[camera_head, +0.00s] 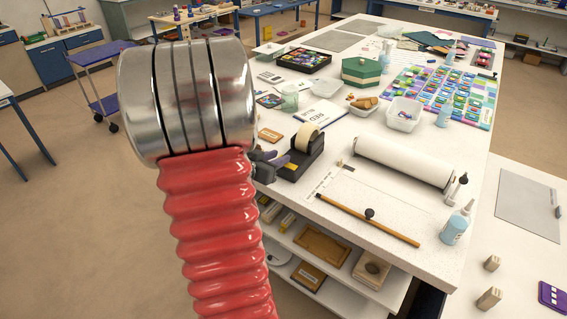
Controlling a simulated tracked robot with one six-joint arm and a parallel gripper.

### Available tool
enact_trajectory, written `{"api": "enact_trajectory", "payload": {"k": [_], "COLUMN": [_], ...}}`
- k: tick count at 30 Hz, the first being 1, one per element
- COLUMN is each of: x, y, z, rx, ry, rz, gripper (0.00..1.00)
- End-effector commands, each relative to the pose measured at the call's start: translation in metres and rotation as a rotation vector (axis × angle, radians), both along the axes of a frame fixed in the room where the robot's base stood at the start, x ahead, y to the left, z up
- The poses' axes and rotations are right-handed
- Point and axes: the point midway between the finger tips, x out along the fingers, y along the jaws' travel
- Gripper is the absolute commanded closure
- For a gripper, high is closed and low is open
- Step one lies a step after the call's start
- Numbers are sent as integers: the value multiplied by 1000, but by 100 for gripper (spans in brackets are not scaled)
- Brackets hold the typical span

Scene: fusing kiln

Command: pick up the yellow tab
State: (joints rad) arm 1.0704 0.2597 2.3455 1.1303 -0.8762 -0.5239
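My arm, with its red ribbed sleeve and shiny metal cuff, fills the left-middle of the head view. I cannot clearly pick out a yellow tab; small yellow bits show among the colourful pieces (445,92) at the back right, too small to identify.
The white worktable (410,225) carries a paper roll (403,162), a wooden stick (367,220), a bottle (457,224), a clear tub (404,114) and a green box (361,72). Open floor lies left.

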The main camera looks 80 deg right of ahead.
Motion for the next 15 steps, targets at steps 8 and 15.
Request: {"api": "enact_trajectory", "payload": {"k": [8, 15], "x": [0, 0], "y": [0, 0], "z": [0, 0], "rx": [0, 0], "ry": [0, 0], "rz": [0, -1], "gripper": [73, 83]}}
